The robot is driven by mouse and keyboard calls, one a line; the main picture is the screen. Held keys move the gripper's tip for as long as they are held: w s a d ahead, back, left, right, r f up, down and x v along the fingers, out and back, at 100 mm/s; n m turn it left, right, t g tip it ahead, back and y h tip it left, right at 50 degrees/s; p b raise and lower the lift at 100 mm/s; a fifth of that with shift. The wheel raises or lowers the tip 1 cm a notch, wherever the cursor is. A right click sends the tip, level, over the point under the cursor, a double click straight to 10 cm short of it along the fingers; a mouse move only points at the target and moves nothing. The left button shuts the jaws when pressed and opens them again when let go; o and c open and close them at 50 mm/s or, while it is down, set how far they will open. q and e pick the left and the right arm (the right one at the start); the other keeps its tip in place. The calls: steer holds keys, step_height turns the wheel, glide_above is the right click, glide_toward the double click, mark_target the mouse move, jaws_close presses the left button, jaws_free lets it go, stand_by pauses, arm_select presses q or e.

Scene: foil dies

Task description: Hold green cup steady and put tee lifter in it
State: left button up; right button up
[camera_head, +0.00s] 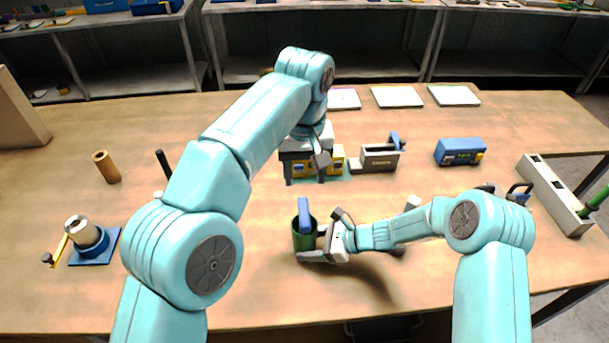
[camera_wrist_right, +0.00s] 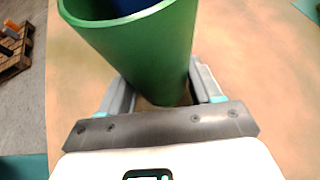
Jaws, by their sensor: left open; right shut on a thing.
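The green cup (camera_head: 305,241) stands near the front middle of the table, upright in the head view. A blue piece (camera_head: 304,214), which looks like the tee lifter, stands in the cup and sticks up above its rim. In the right wrist view the cup (camera_wrist_right: 150,50) lies between the fingers, with some blue (camera_wrist_right: 130,5) showing inside its mouth. My right gripper (camera_head: 318,250) is shut on the cup from the right. My left gripper (camera_head: 305,171) is open and empty, above and behind the cup.
Yellow boxes (camera_head: 334,161) lie behind my left gripper. A grey block with a blue handle (camera_head: 379,158) and a blue box (camera_head: 460,151) stand to the right. A brown cylinder (camera_head: 107,167) and a blue-based holder (camera_head: 94,247) are at left. The front edge is clear.

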steer(key=o, duration=0.9)
